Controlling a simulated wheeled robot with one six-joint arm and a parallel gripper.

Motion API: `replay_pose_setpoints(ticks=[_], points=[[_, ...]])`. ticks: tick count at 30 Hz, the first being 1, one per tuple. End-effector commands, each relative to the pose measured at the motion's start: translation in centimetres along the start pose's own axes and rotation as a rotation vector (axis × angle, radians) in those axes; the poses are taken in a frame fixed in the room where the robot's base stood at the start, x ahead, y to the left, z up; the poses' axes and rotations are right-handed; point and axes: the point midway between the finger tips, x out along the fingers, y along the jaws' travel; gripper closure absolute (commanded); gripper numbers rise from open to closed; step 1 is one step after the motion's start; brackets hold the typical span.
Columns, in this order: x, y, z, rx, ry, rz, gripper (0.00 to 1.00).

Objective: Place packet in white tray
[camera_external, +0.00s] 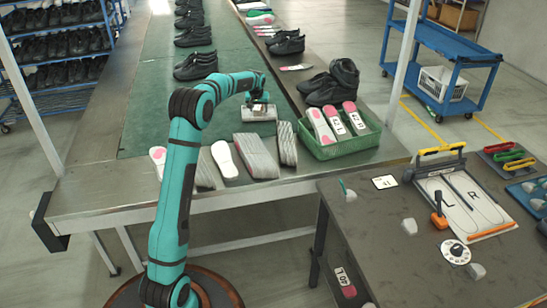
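My gripper (258,101) points down over the conveyor, just above or touching a small grey-white boxy item (259,114). I cannot tell whether its fingers are open or shut, or whether they hold that item. Small pale packet-like lumps (409,226) and (476,270) lie on the dark side table, well away from my gripper. Another pale item (351,196) lies near that table's far left edge. No white tray is clearly recognisable. A white board with raised edges (445,213), marked L and R, lies on the side table.
Several insoles and grey-wrapped pieces (262,158) line the conveyor's near edge. A green crate (345,150) of insoles and black shoes (335,82) stand to the right. The green belt (150,120) left of my gripper is clear. A white basket (440,84) sits on a blue cart.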

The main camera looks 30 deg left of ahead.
Motion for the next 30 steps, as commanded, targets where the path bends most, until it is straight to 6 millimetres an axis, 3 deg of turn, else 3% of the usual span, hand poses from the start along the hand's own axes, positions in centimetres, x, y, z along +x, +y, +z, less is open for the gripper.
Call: replay_pose_setpoints(ticks=[8,13,30], points=[[-0.1,0.0,0.0,0.000,0.000,0.000,0.37],[-1.2,0.0,-0.2,0.000,0.002,0.000,0.37],[-10.8,0.0,-0.1,0.000,0.001,0.000,0.37]])
